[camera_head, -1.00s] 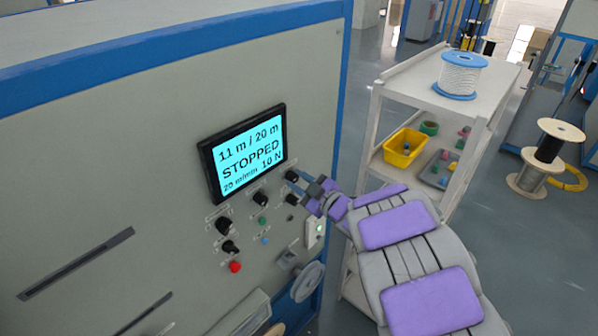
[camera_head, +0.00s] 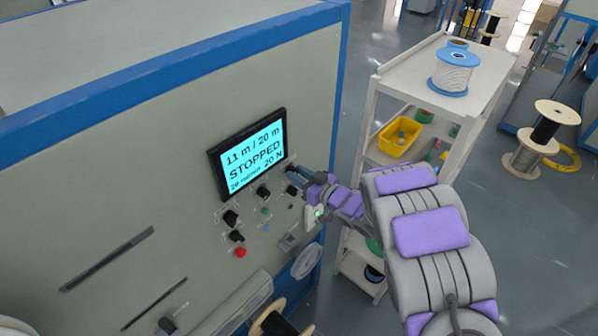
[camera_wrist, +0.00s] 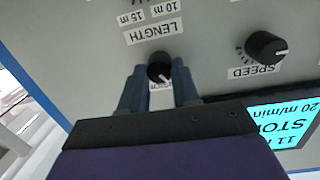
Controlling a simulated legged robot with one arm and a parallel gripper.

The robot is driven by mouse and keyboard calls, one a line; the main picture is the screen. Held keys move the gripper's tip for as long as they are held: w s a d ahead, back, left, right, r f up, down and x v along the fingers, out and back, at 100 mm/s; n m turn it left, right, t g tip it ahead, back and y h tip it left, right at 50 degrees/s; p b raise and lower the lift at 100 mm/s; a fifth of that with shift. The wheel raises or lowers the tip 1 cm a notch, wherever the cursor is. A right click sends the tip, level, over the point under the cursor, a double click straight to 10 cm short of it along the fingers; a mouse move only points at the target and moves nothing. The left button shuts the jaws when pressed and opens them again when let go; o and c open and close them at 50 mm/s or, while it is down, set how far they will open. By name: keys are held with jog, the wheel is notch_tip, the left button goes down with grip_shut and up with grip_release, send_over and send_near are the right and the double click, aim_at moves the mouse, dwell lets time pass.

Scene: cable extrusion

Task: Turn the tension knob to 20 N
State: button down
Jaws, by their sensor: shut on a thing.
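The tension knob (camera_wrist: 159,68) is a black round knob with a white pointer line. In the wrist view it sits between the two blue-grey fingers of my gripper (camera_wrist: 160,74), which is shut on it. Its own label is mostly hidden by my gripper. In the head view my gripper (camera_head: 294,173) is at the panel, just right of the screen's lower corner, and covers the knob. The screen (camera_head: 252,152) reads 11 m / 20 m, STOPPED, and 20 N at its lower right.
The speed knob (camera_wrist: 266,47) is close beside my gripper. A white shelf cart (camera_head: 400,78) with a cable spool (camera_head: 453,73) stands to the right.

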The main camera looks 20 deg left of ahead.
jog(key=shift+f, duration=0.1)
dwell(0.3)
jog(key=c, duration=0.8)
grip_release()
jog(key=shift+w, duration=0.1)
jog(key=shift+d, duration=0.1)
jog(key=b+v, duration=0.3)
jog(key=v, duration=1.4)
